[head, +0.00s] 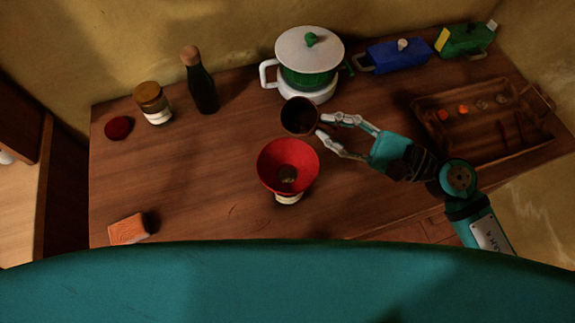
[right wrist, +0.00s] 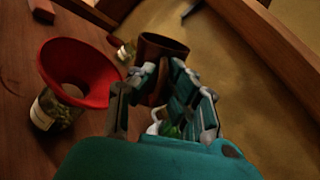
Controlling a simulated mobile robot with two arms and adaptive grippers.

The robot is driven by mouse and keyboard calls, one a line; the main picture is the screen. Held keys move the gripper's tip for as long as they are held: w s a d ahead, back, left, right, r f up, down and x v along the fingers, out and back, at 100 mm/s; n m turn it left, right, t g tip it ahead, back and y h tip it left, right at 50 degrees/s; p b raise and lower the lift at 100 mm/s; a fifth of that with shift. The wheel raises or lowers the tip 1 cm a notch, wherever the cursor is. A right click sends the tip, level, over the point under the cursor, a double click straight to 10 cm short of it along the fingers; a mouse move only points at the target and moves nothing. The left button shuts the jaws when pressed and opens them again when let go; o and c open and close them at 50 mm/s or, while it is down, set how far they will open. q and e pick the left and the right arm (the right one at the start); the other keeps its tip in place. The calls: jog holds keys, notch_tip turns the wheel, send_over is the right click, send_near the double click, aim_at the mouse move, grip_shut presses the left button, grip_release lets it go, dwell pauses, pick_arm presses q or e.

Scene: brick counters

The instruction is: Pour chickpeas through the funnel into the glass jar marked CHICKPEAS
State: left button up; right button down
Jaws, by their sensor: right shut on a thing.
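A red funnel (head: 270,160) sits in the mouth of a glass jar (head: 288,198), whose pale label shows below it. The funnel (right wrist: 80,72) and labelled jar (right wrist: 50,112) also show in the right wrist view; the label is too small to read. Something brownish shows at the bottom of the funnel. My right gripper (head: 322,126) is shut on a dark brown cup (head: 300,116), behind and slightly right of the funnel. The cup also shows in the right wrist view (right wrist: 162,46) and looks roughly upright. I cannot make out its contents. My left gripper is out of view.
A white-lidded pot (head: 310,50) stands close behind the cup. A dark bottle (head: 203,92), an amber-lidded jar (head: 153,101) and a red object (head: 118,128) stand left. An orange block (head: 128,229) lies front left. A wooden tray (head: 470,156) is right, with blue (head: 399,55) and green (head: 464,40) containers behind.

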jog(key=w+d+f+m+b, duration=0.2)
jog(key=w+f+m+b, duration=0.2)
jog(key=f+m+b, duration=0.4)
jog(key=shift+n, duration=0.8)
jog(key=shift+w+r+p, duration=0.1)
jog(key=shift+r+p, duration=2)
jog(key=shift+p, duration=0.1)
